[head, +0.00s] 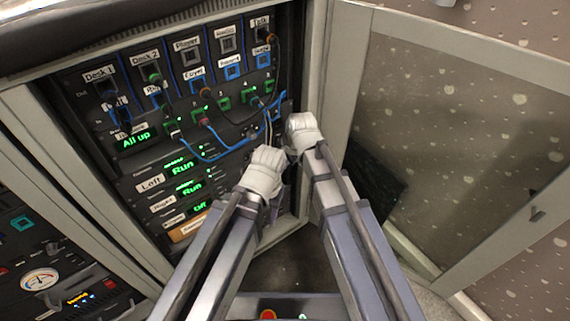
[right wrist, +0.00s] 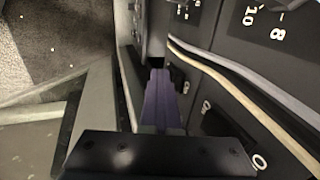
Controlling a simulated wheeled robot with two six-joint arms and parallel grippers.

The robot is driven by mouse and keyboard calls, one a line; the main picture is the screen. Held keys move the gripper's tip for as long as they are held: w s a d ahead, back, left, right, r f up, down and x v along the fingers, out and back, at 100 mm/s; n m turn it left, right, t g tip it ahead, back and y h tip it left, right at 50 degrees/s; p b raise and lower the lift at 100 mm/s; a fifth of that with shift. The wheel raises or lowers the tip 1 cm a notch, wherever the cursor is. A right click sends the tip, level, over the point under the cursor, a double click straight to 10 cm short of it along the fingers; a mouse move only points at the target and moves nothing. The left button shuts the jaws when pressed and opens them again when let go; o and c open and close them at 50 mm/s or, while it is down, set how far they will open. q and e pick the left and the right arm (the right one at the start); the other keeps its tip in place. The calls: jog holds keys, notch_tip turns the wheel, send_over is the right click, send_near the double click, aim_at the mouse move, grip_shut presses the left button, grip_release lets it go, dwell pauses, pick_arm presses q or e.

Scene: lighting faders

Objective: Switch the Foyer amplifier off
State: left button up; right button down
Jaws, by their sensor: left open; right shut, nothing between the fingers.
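The amplifiers sit low in the open rack in the head view. The amplifier labelled Left (head: 150,183) shows a green "Run", and so does the one labelled Right (head: 162,203). The third, lowest amplifier (head: 172,222) has a label too small to read surely; its green display (head: 199,207) seems to say "Off". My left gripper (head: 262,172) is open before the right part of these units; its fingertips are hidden. My right gripper (head: 302,132) is by the rack's right edge. In the right wrist view its fingers (right wrist: 160,85) are shut and empty, close to a panel with dial numbers.
Above are a patch bay with blue and dark cables (head: 215,158) and a unit showing "All up" (head: 137,139). Cables also run beside my right fingers (right wrist: 235,80). The rack door (head: 455,130) stands open at the right. Another rack with a meter (head: 40,279) is at the left.

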jog(key=shift+r, duration=0.2)
jog(key=shift+r+p, duration=0.65)
jog(key=shift+p, duration=0.2)
jog(key=s+d+r+p, duration=0.4)
jog(key=s+r+p, duration=0.1)
jog(key=r+p, duration=0.5)
jog(key=shift+s+d, duration=0.15)
jog(key=shift+s, duration=0.25)
